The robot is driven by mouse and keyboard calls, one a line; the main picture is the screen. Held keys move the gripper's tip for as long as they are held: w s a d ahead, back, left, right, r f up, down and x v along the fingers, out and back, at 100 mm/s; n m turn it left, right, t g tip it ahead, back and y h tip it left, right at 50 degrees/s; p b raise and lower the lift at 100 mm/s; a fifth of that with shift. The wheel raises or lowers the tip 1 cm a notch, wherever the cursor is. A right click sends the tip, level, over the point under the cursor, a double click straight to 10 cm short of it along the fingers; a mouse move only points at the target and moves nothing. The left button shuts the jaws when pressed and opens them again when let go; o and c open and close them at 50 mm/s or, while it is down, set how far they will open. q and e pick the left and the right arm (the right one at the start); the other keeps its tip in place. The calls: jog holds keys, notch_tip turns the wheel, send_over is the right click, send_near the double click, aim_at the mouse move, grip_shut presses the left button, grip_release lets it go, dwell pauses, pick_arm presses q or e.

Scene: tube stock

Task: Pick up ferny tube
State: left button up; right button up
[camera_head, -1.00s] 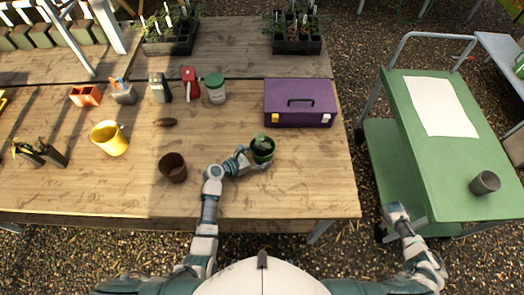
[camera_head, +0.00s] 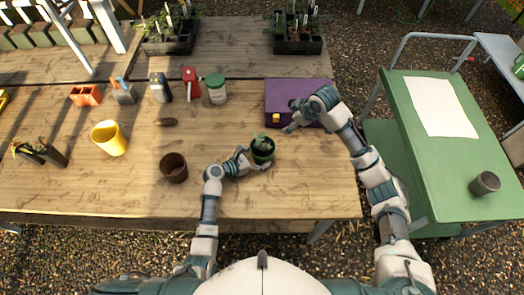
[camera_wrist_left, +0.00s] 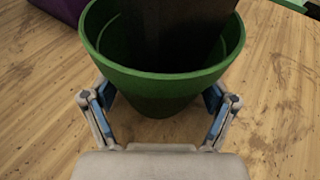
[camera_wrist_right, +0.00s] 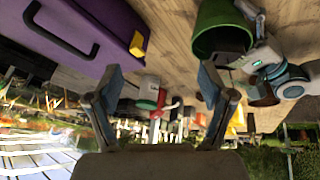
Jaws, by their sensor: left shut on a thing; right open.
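A green pot (camera_head: 262,150) stands on the wooden table; it also shows in the left wrist view (camera_wrist_left: 160,85). My left gripper (camera_wrist_left: 160,95) is shut on the pot, its fingers on either side of the wall. A dark square-sided tube (camera_wrist_left: 178,28) stands inside the pot; its top is cut off there. Two dark tubes with small plants (camera_head: 40,153) lean at the table's far left; I cannot tell which tube is the ferny one. My right gripper (camera_head: 290,116) is open and empty in front of the purple box, right of the pot (camera_wrist_right: 222,28).
A purple toolbox (camera_head: 285,92) is close behind my right gripper. A brown pot (camera_head: 173,168) and a yellow cup (camera_head: 110,138) stand to the left. Plant trays (camera_head: 297,45) are at the back. A green cart (camera_head: 460,165) stands right of the table.

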pick_arm(q)
jog(key=shift+f, duration=0.1)
pick_arm(e)
jog(key=s+a+r, duration=0.3)
jog(key=a, duration=0.1)
jog(key=g, duration=0.2)
send_over(262, 144)
jog(key=s+d, duration=0.1)
jog(key=d, duration=0.1)
jog(key=shift+n+y, duration=0.3)
notch_tip(262, 144, down, 6)
jog(key=shift+r, duration=0.15)
jog(key=shift+x, duration=3.2)
jog(key=shift+d, duration=0.1)
grip_shut()
notch_tip(262, 144, up, 18)
